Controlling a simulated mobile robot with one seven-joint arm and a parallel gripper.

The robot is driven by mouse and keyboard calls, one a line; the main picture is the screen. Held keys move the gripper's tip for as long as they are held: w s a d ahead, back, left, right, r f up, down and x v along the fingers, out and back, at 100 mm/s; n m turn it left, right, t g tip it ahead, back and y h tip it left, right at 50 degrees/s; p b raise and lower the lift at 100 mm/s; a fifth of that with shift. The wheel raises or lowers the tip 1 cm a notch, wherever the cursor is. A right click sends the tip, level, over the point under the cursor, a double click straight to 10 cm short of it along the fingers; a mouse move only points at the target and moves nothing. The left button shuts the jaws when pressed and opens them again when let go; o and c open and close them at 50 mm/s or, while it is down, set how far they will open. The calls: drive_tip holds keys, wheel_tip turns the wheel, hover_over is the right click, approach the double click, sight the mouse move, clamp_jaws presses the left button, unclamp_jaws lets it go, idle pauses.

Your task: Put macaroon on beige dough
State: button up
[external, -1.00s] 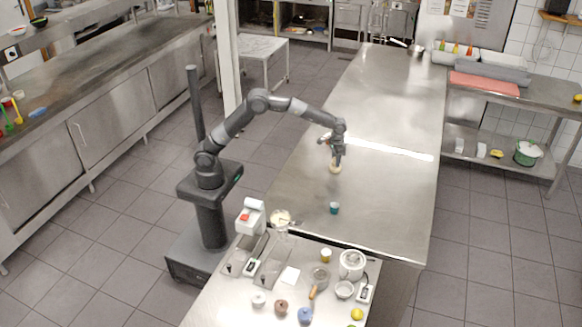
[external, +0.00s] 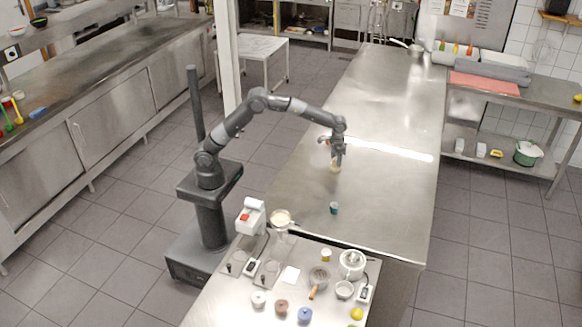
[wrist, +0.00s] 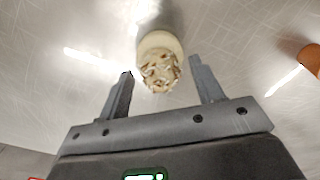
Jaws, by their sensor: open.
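In the wrist view a speckled white-and-brown round piece, which looks like the macaroon (wrist: 160,76), sits against a pale cream round piece, which looks like the beige dough (wrist: 158,41). The two overlap, and I cannot tell exactly how they touch. My gripper (wrist: 161,67) is open, with a finger on either side of the speckled piece and visible gaps between. In the external view my gripper (external: 337,160) is low over the long steel table, with the small pale piece (external: 335,170) just under it, partly hidden.
A brown-orange object (wrist: 311,59) shows at the right edge of the wrist view. A small teal cup (external: 334,208) stands nearer on the steel table (external: 385,205). The table is otherwise mostly clear around my gripper. A cluttered worktop (external: 215,310) stands at the front.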

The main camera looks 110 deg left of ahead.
wheel_tip(320, 180, up, 11)
drive_tip(key=s+d+r+m+t, duration=0.1)
drive_tip(key=s+d+r+m, duration=0.1)
drive_tip(key=s+d+r, duration=0.5)
drive_tip(key=s+d+r+m+t, duration=0.1)
drive_tip(key=s+d+m+t, duration=0.1)
drive_tip(key=s+d, duration=0.65)
drive_tip(key=s+d+r+m+t, duration=0.15)
drive_tip(key=s+d, duration=0.35)
drive_tip(key=s, duration=0.7)
drive_tip(key=s+d+f+m+t, duration=0.1)
drive_tip(key=s+d+f+m, duration=0.1)
drive_tip(key=s+f, duration=0.4)
drive_tip(key=shift+s+d+f, duration=0.15)
drive_tip(key=shift+s+d, duration=0.35)
drive_tip(key=shift+s, duration=1.7)
